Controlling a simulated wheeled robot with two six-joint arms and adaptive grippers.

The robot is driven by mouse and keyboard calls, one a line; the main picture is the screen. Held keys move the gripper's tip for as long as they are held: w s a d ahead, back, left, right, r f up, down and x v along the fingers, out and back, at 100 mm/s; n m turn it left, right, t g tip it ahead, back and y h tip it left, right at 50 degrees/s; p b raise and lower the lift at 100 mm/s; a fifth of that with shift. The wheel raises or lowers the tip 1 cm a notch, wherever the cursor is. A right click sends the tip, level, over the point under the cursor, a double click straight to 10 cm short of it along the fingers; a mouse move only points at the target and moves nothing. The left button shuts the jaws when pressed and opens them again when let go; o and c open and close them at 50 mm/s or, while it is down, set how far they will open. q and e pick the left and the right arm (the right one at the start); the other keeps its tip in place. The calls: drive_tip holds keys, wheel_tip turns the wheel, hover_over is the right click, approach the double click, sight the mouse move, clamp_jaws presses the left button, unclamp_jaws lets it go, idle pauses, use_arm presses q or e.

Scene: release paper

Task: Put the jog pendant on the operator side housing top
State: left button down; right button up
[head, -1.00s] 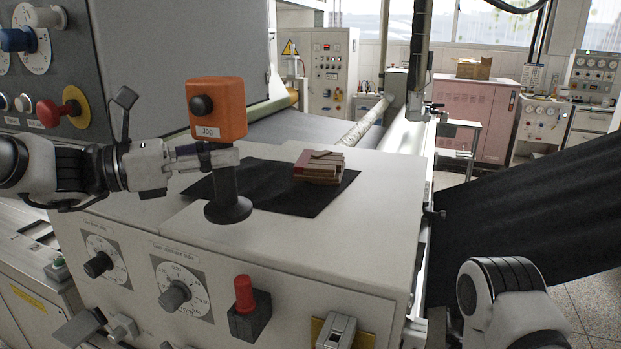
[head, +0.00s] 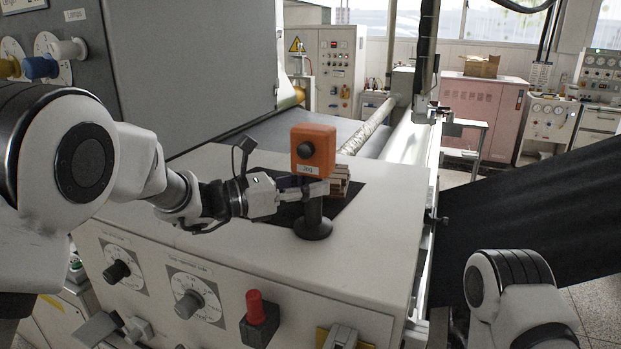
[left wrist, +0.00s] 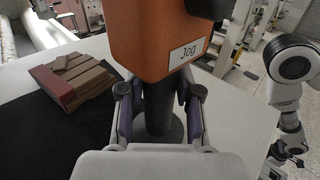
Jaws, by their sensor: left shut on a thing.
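The jog pendant (head: 313,151) is an orange box with a black knob and a "Jog" label, on a dark stem with a round black base. It stands upright over the housing top (head: 376,222), a pale flat surface. I cannot tell whether its base touches the surface. My left gripper (head: 318,188) is shut on the stem just below the orange box. In the left wrist view the pendant (left wrist: 158,40) fills the top middle, with the stem between the two fingers.
A black mat (head: 262,212) lies on the housing top behind the pendant. A stack of brown and red blocks (left wrist: 72,82) sits on it, partly hidden in the head view. Knobs and a red button (head: 255,305) line the front panel. The housing top's right part is clear.

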use_arm(q)
drive_tip(key=shift+s, duration=0.25)
drive_tip(key=c, duration=0.8)
unclamp_jaws()
drive_tip(key=shift+w+f, duration=0.1)
drive_tip(key=shift+a, duration=0.2)
drive_tip(key=b+v, duration=0.3)
drive_tip(key=v, duration=0.8)
drive_tip(key=shift+s+a, duration=0.2)
drive_tip(key=shift+a, duration=0.05)
